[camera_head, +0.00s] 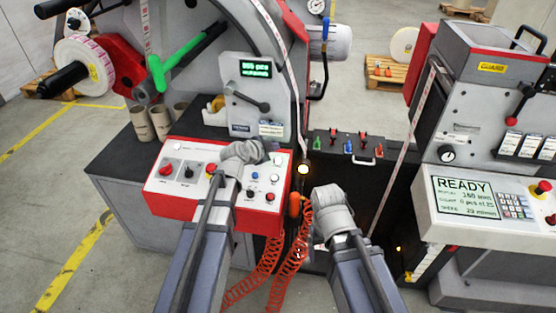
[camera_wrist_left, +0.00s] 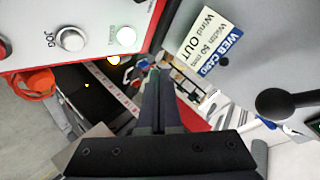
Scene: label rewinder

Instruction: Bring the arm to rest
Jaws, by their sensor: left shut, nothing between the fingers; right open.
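My left arm comes in from the lower left in the head view. Its gripper (camera_head: 270,146) is over the upper part of the red and white control box (camera_head: 161,203), seen mostly from behind. In the left wrist view my left gripper (camera_wrist_left: 155,72) is shut, with its dark fingers together and nothing between them. The box's knob marked JOG (camera_wrist_left: 70,39) is to its left and a card marked WEB CARD (camera_wrist_left: 212,38) is to its right. My right gripper (camera_head: 318,190) is open in front of the dark gap between the machines, its fingers mostly hidden by its wrist.
An orange coiled hose (camera_head: 266,265) hangs beside my right wrist. The right-hand machine has a display panel reading READY (camera_head: 466,195). A lever with a black knob (camera_wrist_left: 277,103) is close on the right in the left wrist view. Open floor (camera_head: 30,200) is at left.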

